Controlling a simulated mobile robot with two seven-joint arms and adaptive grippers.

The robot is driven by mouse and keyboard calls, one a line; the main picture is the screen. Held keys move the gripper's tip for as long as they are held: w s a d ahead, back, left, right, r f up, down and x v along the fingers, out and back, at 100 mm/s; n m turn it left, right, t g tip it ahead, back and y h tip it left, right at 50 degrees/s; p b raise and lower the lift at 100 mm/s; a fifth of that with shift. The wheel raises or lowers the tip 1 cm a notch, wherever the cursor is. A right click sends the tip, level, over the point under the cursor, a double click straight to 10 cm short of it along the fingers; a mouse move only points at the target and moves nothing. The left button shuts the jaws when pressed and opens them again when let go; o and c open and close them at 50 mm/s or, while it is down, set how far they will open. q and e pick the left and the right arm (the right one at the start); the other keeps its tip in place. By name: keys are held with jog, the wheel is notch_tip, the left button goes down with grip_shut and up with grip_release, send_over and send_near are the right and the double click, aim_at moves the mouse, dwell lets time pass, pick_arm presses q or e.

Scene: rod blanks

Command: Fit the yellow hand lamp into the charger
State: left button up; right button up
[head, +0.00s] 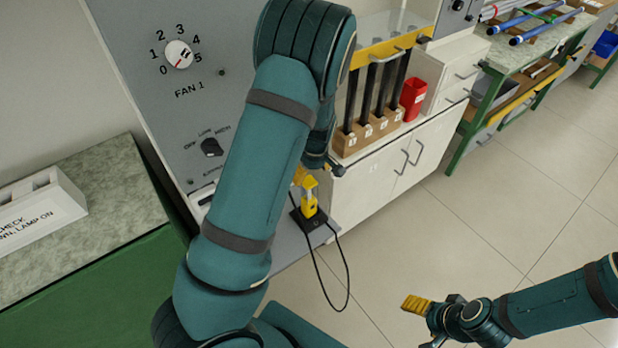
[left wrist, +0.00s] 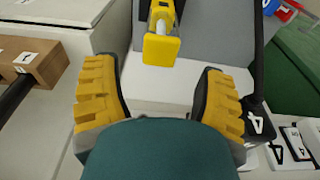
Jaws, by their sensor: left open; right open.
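The yellow hand lamp (head: 309,204) stands upright at the black charger (head: 312,223), which has a black cable looping off it. I cannot tell how fully the lamp sits in it. In the left wrist view the yellow lamp (left wrist: 161,48) shows its end and a pale middle section, just beyond the gap between my fingers. My left gripper (head: 319,173) is open just above the lamp, partly hidden by my arm. Its two yellow-padded fingers (left wrist: 160,82) are wide apart, with nothing between the pads. My right gripper (head: 422,322) is open and empty, low at the right over the floor.
A grey panel (head: 120,45) with dials stands behind my left arm. To the right, a white cabinet (head: 380,178) carries wooden blocks (head: 366,136) with dark rods and a red cup (head: 413,98). A green-fronted bench (head: 90,280) is at the left. The floor (head: 480,210) is clear.

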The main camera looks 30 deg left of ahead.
pick_arm(q)
jog(key=r, duration=0.3)
jog(key=r+p, duration=0.1)
jog(key=shift+s+d+r, duration=0.15)
jog(key=shift+d, duration=0.2)
jog(key=s+d+f+m+h, duration=0.3)
jog(key=s+d+f+m, duration=0.4)
jog(key=s+d+f, duration=0.35)
jog(key=s+d+m+h, duration=0.2)
jog(key=s+d+m, duration=0.3)
jog(key=d, duration=0.5)
jog(key=shift+s+f+t+h, duration=0.3)
jog(key=shift+s+f+t, duration=0.15)
jog(key=shift+s, duration=0.4)
jog(key=shift+a, duration=0.1)
